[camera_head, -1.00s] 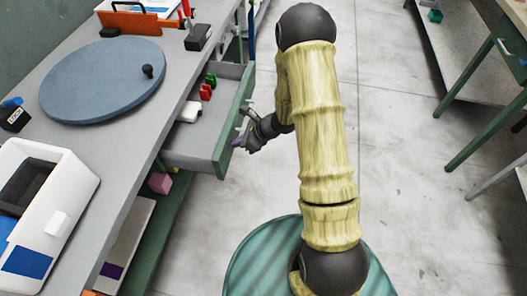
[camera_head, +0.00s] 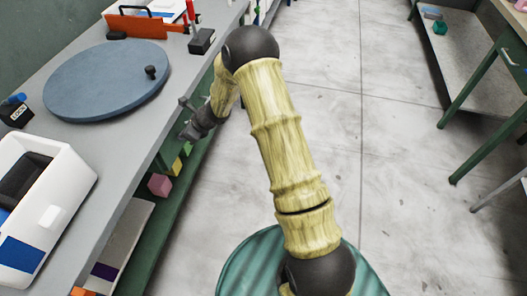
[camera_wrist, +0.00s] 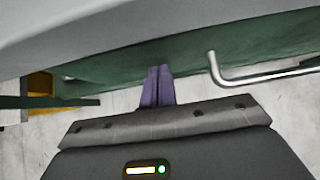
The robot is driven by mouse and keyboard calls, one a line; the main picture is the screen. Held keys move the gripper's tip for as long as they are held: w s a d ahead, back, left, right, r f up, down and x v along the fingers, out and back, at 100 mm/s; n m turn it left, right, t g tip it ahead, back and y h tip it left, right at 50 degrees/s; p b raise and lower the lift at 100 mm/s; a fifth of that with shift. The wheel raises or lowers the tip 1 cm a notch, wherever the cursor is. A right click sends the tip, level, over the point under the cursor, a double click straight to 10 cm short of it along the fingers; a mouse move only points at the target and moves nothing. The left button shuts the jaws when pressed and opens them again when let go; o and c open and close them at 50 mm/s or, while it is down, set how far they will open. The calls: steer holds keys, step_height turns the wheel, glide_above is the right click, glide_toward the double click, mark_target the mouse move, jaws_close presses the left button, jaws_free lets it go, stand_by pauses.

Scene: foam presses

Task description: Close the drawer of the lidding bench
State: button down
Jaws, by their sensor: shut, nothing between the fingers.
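The lidding bench (camera_head: 122,152) runs along the left of the head view, with a grey top over a green frame. No drawer tray sticks out past its edge in the head view; the drawer looks pushed in. In the wrist view a green drawer front (camera_wrist: 280,45) lies under the grey top edge, with a bent metal handle (camera_wrist: 255,80) at right. My gripper (camera_wrist: 158,70) is shut and empty, its purple fingertips at the green front left of the handle; contact cannot be told. My gripper also shows in the head view (camera_head: 186,128) beside the bench edge.
On the bench are a round blue-grey turntable (camera_head: 95,85), a white machine (camera_head: 60,190) and an orange-red holder (camera_head: 136,26). Coloured blocks, one pink (camera_head: 159,185), sit on the shelf below. The floor to the right is clear up to another table (camera_head: 485,110).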

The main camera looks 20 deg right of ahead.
steer(key=shift+w+a+r, duration=0.15)
steer(key=shift+a, duration=0.15)
steer(key=shift+a+r, duration=0.1)
steer(key=shift+a, duration=0.05)
